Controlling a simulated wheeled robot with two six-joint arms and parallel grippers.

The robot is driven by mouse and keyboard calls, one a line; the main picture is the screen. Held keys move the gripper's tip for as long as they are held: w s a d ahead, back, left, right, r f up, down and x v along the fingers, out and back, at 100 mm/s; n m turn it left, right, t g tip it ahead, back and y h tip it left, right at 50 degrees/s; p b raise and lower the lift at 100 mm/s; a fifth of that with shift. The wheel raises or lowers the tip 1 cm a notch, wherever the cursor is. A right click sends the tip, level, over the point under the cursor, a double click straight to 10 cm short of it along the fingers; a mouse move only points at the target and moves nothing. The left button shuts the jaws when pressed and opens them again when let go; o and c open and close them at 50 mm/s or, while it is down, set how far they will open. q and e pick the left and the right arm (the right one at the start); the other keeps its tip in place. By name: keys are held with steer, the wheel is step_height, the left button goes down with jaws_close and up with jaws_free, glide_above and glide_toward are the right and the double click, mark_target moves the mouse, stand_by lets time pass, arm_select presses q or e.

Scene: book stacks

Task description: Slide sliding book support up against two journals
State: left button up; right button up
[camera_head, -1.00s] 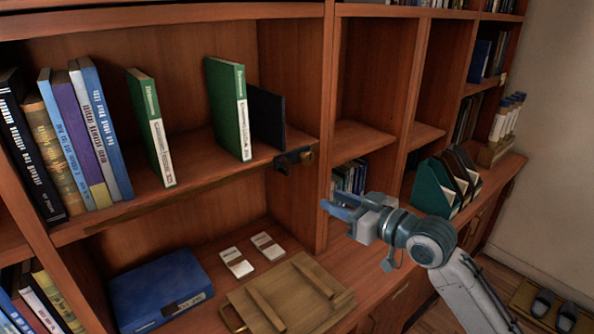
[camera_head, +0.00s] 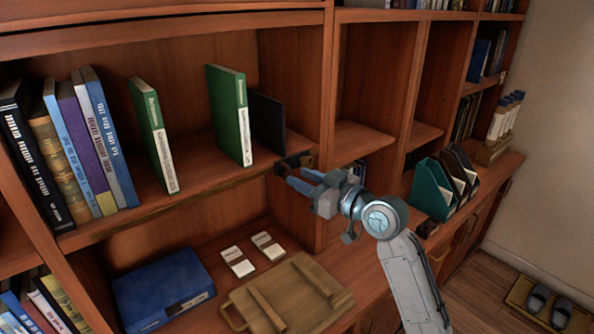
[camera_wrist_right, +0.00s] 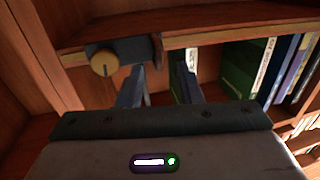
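The sliding book support is a dark upright plate (camera_head: 267,124) on the upper shelf, with a dark clamp (camera_head: 293,161) at the shelf's front edge. The wrist view shows its clamp (camera_wrist_right: 130,50) and brass knob (camera_wrist_right: 104,63). Two green journals with white spine labels stand left of it: the nearer one (camera_head: 228,112) a small gap from the plate, the other (camera_head: 150,130) farther left, leaning slightly. My right gripper (camera_head: 296,176) is open, its fingertips just in front of and below the clamp. Whether they touch it is unclear. My left gripper is not in view.
Several books (camera_head: 75,150) fill the shelf's left end. Below are a blue box (camera_head: 163,288), two white cards (camera_head: 252,254) and a wooden tray (camera_head: 288,297). A vertical divider (camera_head: 327,120) stands right of the support. There is free shelf between the journals.

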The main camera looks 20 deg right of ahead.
steer(key=shift+p+x, duration=0.3)
steer(key=shift+x, duration=0.9)
steer(key=shift+c, duration=0.3)
jaws_close()
steer(key=shift+f, duration=0.1)
